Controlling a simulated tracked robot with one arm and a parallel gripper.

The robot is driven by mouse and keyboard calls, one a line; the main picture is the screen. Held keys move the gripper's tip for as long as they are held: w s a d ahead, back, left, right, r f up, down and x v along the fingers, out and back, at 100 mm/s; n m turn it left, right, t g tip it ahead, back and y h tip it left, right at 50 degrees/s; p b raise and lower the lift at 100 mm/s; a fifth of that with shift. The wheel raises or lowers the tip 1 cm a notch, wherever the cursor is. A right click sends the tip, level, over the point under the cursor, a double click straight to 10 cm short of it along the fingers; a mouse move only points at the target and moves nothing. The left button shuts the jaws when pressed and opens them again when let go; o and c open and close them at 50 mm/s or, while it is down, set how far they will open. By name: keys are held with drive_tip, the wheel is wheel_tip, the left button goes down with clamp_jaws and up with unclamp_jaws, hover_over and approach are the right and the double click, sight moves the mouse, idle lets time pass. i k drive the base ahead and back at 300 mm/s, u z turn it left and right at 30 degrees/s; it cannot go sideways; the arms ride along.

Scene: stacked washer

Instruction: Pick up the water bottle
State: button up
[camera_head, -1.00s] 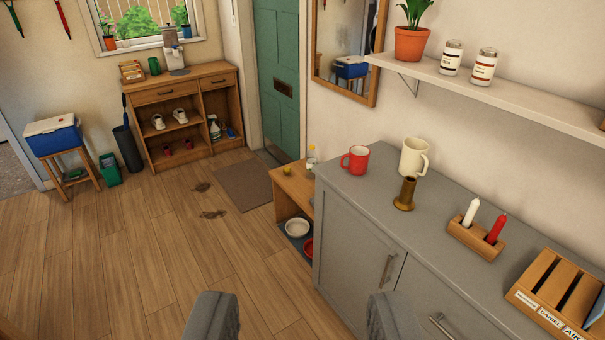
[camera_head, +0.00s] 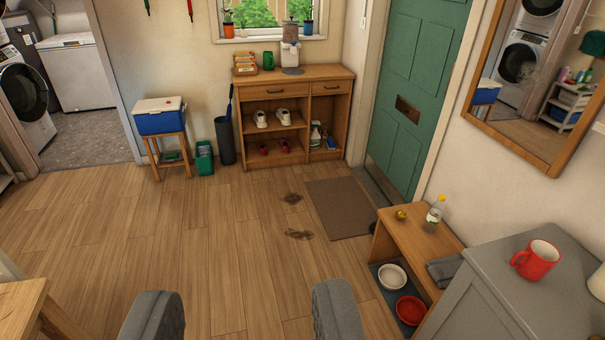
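My gripper (camera_head: 245,318) shows as two grey fingers at the bottom edge. The fingers are wide apart with only floor visible between them. The gripper is well short of the bottle and to its left.
The wooden bench (camera_head: 412,232) also holds a small yellow object (camera_head: 401,215); bowls (camera_head: 392,277) sit beneath. A grey cabinet (camera_head: 480,300) with a red mug (camera_head: 536,260) stands at right. A wooden table (camera_head: 18,305) is at lower left.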

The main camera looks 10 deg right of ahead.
sight(436, 210)
drive_tip(key=u, duration=0.15)
drive_tip(key=i, duration=2.55)
drive_tip(key=z, duration=1.25)
drive_tip(key=i, duration=1)
drive_tip(key=z, duration=0.45)
